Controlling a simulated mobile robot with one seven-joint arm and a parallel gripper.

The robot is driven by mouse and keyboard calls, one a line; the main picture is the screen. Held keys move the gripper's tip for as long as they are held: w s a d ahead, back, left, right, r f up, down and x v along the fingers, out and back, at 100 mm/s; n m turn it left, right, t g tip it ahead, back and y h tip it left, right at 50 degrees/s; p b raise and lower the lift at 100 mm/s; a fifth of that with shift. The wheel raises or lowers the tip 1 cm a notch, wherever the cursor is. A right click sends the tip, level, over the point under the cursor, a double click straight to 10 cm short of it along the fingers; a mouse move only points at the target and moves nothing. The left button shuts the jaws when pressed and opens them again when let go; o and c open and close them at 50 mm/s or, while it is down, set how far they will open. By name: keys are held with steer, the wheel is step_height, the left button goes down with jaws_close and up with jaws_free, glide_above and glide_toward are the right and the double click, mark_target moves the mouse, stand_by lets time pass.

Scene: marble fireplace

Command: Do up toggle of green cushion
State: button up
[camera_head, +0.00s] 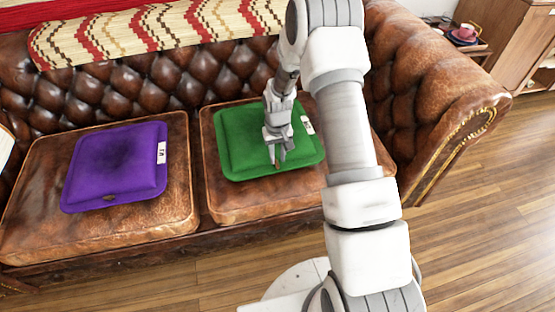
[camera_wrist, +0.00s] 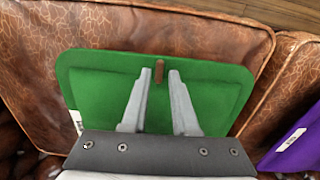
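The green cushion (camera_head: 245,135) lies flat on the right seat of the brown leather sofa, with a white label at its right edge. It also fills the middle of the wrist view (camera_wrist: 95,85). Its toggle (camera_wrist: 159,72) is a small brown peg near the cushion's edge. I cannot tell whether either finger touches the toggle. The toggle's fastening is too small to make out.
A purple cushion (camera_head: 115,168) lies on the left seat. The tufted backrest (camera_head: 150,80) stands behind, with a patterned throw (camera_head: 130,38) over it. The sofa's arm (camera_head: 440,90) rises at right. A wooden cabinet (camera_head: 515,45) stands beyond; the wooden floor (camera_head: 480,230) is clear.

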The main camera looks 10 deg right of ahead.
step_height(320, 180, up, 14)
steer(key=p, duration=0.3)
steer(key=shift+p, duration=0.3)
steer(key=shift+r, duration=0.1)
step_height(320, 180, up, 10)
steer(key=t, duration=0.1)
glide_above(277, 165)
steer(key=s, duration=0.3)
steer(key=s+r+t, duration=0.2)
steer(key=s+r, duration=0.5)
steer(key=r, duration=0.3)
steer(key=s+r+t, duration=0.1)
steer(key=s+r, duration=0.3)
steer(key=s, duration=0.4)
steer(key=s+r+t, duration=0.2)
steer(key=s+r, duration=0.1)
steer(key=s, duration=0.6)
step_height(277, 165, up, 18)
steer(key=a+p, duration=0.1)
steer(key=p, duration=1.6)
steer(key=shift+f+p, duration=0.15)
steer(key=shift+p, duration=0.2)
